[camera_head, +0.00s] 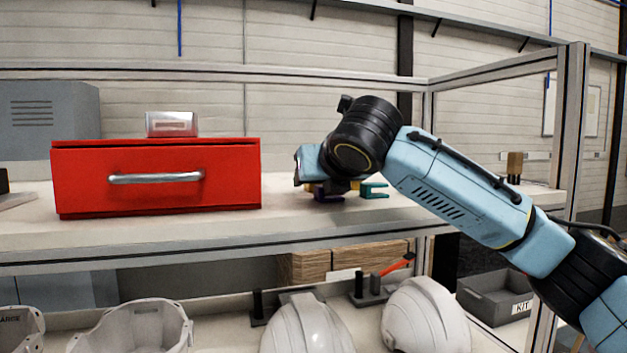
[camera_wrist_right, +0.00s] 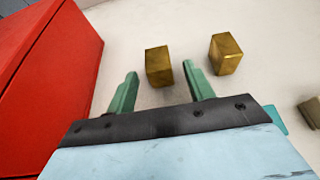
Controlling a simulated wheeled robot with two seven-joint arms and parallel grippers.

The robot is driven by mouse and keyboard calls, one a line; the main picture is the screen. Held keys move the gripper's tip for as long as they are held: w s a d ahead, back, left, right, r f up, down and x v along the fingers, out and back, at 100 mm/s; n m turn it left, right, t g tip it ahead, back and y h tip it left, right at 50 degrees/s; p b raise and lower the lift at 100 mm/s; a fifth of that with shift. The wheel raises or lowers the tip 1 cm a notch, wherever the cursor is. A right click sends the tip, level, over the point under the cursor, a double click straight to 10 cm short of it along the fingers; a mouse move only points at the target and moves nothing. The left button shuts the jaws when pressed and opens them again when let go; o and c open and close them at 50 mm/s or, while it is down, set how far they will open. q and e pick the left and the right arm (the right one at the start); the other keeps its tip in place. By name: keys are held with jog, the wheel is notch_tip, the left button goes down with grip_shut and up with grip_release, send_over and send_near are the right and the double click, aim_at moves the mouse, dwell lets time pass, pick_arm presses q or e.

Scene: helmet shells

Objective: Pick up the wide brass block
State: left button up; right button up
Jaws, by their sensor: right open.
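Two brass blocks stand on the pale shelf surface in the right wrist view. One brass block (camera_wrist_right: 159,66) is ahead of my right gripper (camera_wrist_right: 160,76), in line with the gap between its green fingers. The other brass block (camera_wrist_right: 226,54) stands to the right, outside the right finger. They look alike in size, and I cannot tell for sure which is the wide one. My right gripper is open and empty. In the head view my wrist largely hides the gripper and blocks. My left gripper is in neither view.
A red drawer box (camera_head: 155,180) stands left of my right gripper, with a metal tin (camera_head: 172,124) on top. A teal piece (camera_head: 375,190) lies right of my wrist. A dull tan object (camera_wrist_right: 312,111) is at the wrist view's right edge. White helmet shells (camera_head: 425,315) sit below.

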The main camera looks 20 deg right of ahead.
grip_shut()
dwell(0.3)
